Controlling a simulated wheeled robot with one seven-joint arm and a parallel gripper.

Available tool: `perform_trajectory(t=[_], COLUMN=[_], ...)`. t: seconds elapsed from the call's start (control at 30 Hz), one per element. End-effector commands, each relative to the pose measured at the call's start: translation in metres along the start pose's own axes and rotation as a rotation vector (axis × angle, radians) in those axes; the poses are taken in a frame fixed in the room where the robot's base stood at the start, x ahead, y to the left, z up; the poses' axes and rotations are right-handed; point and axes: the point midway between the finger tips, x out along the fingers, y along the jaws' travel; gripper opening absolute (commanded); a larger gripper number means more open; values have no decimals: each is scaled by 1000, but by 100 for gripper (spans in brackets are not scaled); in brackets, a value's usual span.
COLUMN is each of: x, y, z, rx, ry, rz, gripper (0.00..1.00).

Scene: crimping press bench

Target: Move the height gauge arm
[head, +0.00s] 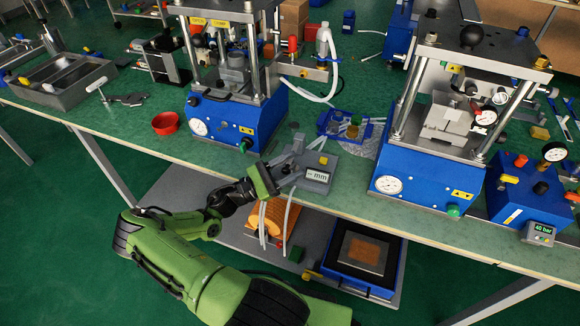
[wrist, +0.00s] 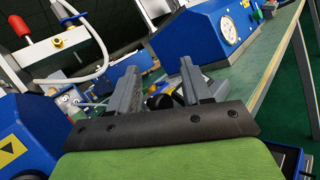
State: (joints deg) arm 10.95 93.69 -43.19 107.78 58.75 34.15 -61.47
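The height gauge (head: 318,172) is a small grey unit with a display marked "mm" and a yellow patch on top. It stands near the front edge of the bench, in front of a blue tray. My gripper (head: 287,166) is at its left side, very close to it. In the wrist view my gripper (wrist: 157,82) has its two grey fingers apart, with a gap between them. A dark rounded part shows low in that gap; I cannot tell whether it belongs to the gauge. The gauge arm cannot be clearly made out beside the fingers, and contact is unclear.
Blue presses stand left (head: 235,125) and right (head: 425,180) of the gauge. The blue tray (head: 347,134) holding small parts is behind it. A red bowl (head: 166,123) is farther left. A lower shelf (head: 232,236) below carries an orange item and a blue case.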

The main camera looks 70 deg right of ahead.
Motion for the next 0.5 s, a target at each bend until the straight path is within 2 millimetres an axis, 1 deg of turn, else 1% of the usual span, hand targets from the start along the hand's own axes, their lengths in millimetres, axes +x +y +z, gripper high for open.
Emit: perform_trajectory(t=[0.13,0.23,0.37,0.5], x=[-3,-18,-54,-95], y=[1,2,2,1], z=[0,0,0,-1], rx=[1,4,5,5], ry=[-1,1,3,1], rz=[1,5,8,9], gripper=[49,49,49,49])
